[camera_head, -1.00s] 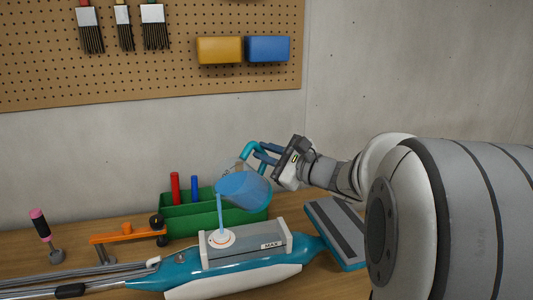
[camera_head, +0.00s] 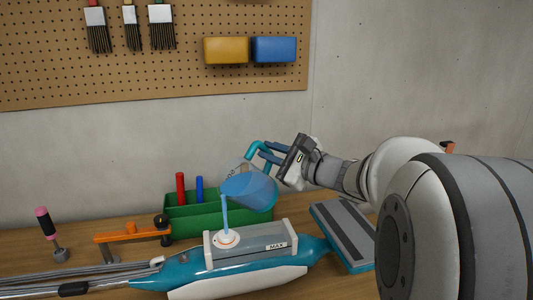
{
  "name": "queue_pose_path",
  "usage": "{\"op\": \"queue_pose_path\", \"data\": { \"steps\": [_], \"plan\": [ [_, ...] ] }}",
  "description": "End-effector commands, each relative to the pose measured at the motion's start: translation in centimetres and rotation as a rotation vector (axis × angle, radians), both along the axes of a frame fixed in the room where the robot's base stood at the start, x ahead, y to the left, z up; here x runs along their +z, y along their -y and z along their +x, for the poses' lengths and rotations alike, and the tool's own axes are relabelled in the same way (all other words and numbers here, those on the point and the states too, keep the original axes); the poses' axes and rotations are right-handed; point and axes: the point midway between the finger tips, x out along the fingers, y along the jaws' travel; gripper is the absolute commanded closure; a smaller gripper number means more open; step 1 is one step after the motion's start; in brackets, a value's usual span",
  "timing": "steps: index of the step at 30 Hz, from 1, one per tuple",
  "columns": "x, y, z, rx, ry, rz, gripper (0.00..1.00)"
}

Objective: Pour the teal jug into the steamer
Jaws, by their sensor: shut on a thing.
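The teal jug (camera_head: 250,190) is clear with a teal handle and holds blue liquid. It is tilted to the left above the steamer. My gripper (camera_head: 273,154) is shut on the jug's handle at its upper right. A thin blue stream (camera_head: 225,214) runs from the jug down to the round white filler opening (camera_head: 226,238) on the steamer's grey tank. The steamer (camera_head: 185,271) is teal and white and lies on the bench, with a MAX label on its tank. The level inside the tank cannot be made out.
A green caddy (camera_head: 183,223) with a red and a blue cylinder stands behind the steamer. An orange clamp (camera_head: 117,235) and a pink-and-black handled tool (camera_head: 46,224) are at the left. A pegboard (camera_head: 160,73) with brushes hangs on the wall. Some bare bench shows at the left.

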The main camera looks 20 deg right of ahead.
Motion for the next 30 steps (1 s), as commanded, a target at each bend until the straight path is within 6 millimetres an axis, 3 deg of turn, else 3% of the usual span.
{"op": "queue_pose_path", "data": {
  "steps": [30],
  "plan": [
    [0.26,-0.30,-0.19,-0.001,0.030,-0.042,1.00]
  ]
}}
